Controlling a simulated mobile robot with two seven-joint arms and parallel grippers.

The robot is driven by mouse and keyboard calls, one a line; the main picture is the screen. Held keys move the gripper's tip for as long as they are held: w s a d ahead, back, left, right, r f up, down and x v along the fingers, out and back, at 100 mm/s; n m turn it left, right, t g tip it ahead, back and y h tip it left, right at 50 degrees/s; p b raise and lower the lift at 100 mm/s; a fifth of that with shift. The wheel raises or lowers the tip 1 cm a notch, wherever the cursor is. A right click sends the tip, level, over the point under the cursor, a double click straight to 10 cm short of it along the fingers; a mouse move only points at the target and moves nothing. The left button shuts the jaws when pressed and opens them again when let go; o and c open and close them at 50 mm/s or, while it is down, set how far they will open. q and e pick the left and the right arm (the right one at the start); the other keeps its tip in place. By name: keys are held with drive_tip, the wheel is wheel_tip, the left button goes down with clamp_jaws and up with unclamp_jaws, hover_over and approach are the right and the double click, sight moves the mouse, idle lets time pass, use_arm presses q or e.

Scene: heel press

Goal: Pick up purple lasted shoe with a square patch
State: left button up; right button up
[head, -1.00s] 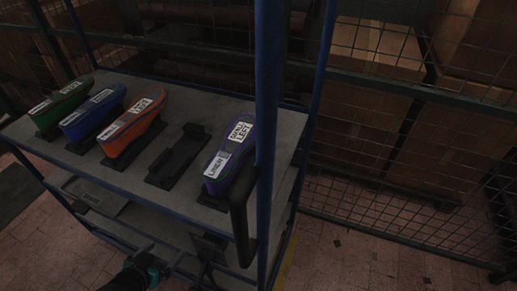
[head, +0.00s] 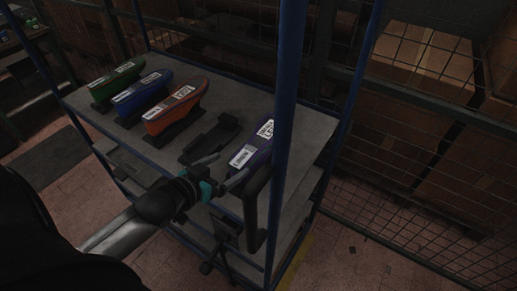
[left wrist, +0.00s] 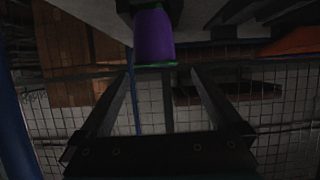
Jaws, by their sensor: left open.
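The purple lasted shoe (head: 265,150) stands at the right end of the rack's top shelf (head: 240,97), partly behind the blue post and the black handle. White labels show on its top; I cannot tell a square patch. In the left wrist view the purple shoe (left wrist: 153,38) is end-on, upside down, ahead of the fingertips and between their lines. My left gripper (head: 233,164) is open and empty, at the shelf's front edge just short of the shoe. My left gripper also shows in the wrist view (left wrist: 160,75). My right gripper is not in view.
An empty black holder (head: 210,138) lies left of the purple shoe. Orange (head: 175,108), blue (head: 142,92) and green (head: 115,75) shoes stand farther left. A blue post (head: 287,95) and black handle (head: 252,215) are close on the gripper's right.

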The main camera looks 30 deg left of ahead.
sight(238, 160)
use_arm(q)
drive_tip(key=x, duration=0.5)
drive_tip(key=shift+d+b+x, duration=0.15)
drive_tip(key=shift+b+x, duration=0.05)
drive_tip(key=shift+x, duration=1.1)
drive_tip(key=shift+d+b+x, duration=0.15)
drive_tip(key=shift+x, duration=1.2)
drive_tip(key=shift+s+f, duration=0.15)
drive_tip(key=shift+f, duration=0.05)
clamp_jaws()
drive_tip(key=shift+r, duration=0.15)
